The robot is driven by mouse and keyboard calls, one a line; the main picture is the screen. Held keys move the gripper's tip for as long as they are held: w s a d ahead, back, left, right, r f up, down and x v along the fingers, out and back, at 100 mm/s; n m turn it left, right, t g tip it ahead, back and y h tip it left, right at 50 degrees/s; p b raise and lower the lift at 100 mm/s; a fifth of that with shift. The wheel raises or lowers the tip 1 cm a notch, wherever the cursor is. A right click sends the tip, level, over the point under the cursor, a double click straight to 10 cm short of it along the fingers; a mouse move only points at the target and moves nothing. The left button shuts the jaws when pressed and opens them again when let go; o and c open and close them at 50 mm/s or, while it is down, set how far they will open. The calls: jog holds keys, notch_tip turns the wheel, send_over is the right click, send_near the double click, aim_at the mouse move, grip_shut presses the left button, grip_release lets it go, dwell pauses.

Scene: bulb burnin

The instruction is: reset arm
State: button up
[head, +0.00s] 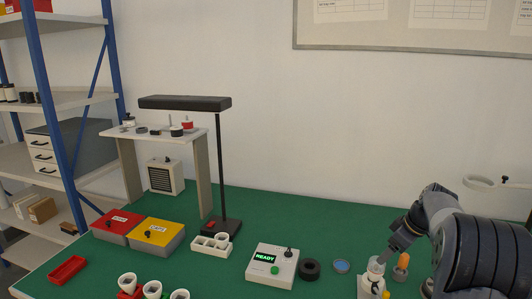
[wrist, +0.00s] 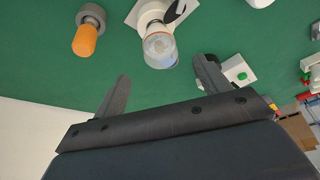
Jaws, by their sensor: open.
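My gripper (wrist: 163,69) is open, its two fingers spread wide in the wrist view. A clear bulb (wrist: 159,46) stands in a white socket (wrist: 153,14) ahead of the fingertips, and nothing is seen held between them. In the head view my gripper (head: 388,252) points down at the right, close to the bulb (head: 376,266); whether they touch is hard to tell there. An orange bulb (wrist: 85,40) in a grey holder stands to the left in the wrist view; it also shows in the head view (head: 403,261).
A white box with a READY display (head: 272,263), a black ring (head: 309,269) and a blue disc (head: 341,266) lie left of my gripper. A black lamp (head: 185,103), red and yellow boxes (head: 157,235) and cups (head: 152,289) stand farther left.

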jog(key=x, duration=0.7)
jog(key=shift+s+r+m+t+h+p, duration=0.1)
jog(key=shift+r+m+t+h+p, duration=0.1)
jog(key=shift+m, duration=0.4)
jog(key=shift+s+r+m+t+h+p, duration=0.1)
jog(key=shift+m+h+p, duration=0.1)
jog(key=shift+m, duration=0.4)
jog(key=m+h+p, duration=0.1)
jog(key=m, duration=0.1)
jog(key=m+h+p, duration=0.1)
jog(key=m+p, duration=0.1)
jog(key=m, duration=0.1)
jog(key=shift+a+m+t, duration=0.15)
jog(key=shift+m+t, duration=0.15)
jog(key=s+a+r, duration=0.3)
jog(key=s+r, duration=0.4)
jog(key=r, duration=0.3)
jog(key=shift+s+a+r+b, duration=0.2)
jog(key=shift+s+r+b, duration=0.1)
jog(key=shift+b, duration=0.1)
jog(key=shift+f, duration=0.1)
